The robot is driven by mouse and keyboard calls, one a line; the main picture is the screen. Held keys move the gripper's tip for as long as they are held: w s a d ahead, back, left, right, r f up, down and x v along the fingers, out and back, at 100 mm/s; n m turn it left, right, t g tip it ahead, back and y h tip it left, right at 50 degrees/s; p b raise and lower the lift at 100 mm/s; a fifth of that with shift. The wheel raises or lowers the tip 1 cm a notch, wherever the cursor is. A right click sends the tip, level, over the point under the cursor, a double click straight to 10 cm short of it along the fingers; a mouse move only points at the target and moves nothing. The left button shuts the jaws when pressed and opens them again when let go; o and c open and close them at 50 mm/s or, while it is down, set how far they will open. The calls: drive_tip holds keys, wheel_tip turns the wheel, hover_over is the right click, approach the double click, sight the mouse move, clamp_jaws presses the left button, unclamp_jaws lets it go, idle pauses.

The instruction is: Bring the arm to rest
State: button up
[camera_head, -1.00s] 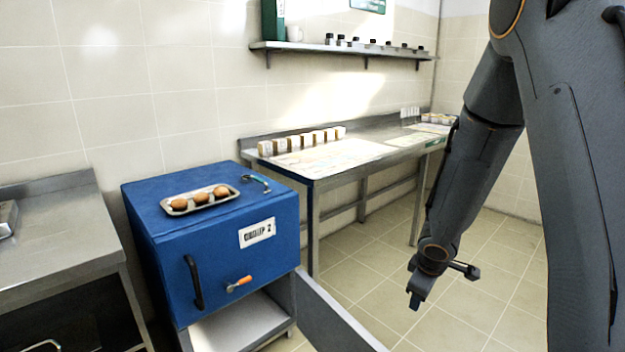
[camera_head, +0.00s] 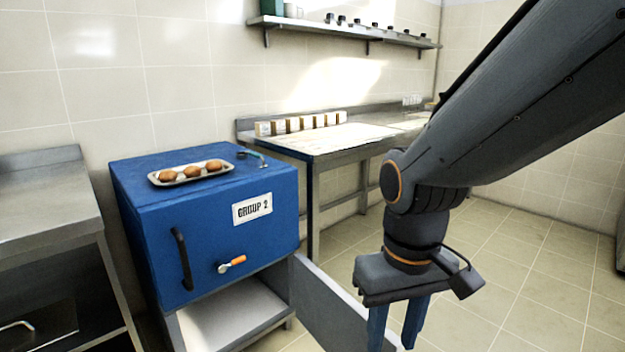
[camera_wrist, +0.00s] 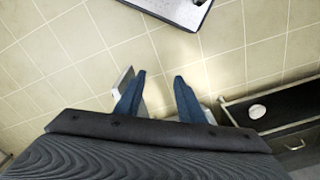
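My gripper (camera_head: 393,340) hangs in front of the blue cabinet's right side, pointing down, with its two blue fingers apart. In the wrist view the fingers (camera_wrist: 160,78) are spread, with only floor between them. My arm reaches in from the upper right of the head view.
The blue cabinet (camera_head: 150,235), labelled GROUP 2, carries a tray (camera_head: 158,183) with three brown eggs. Its lower compartment is open, and a grey door panel (camera_head: 335,310) sticks out close to my gripper. A steel table (camera_head: 345,140) stands behind; tiled floor (camera_head: 540,290) is free at right.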

drive_tip(key=s+d+r+m+p, duration=0.2)
drive_tip(key=d+r+p, duration=0.5)
drive_tip(key=p, duration=0.8)
drive_tip(key=shift+d+r+m+p, duration=0.2)
drive_tip(key=shift+r+m+p, duration=0.2)
drive_tip(key=shift+r, duration=0.25)
drive_tip(key=shift+c, duration=0.6)
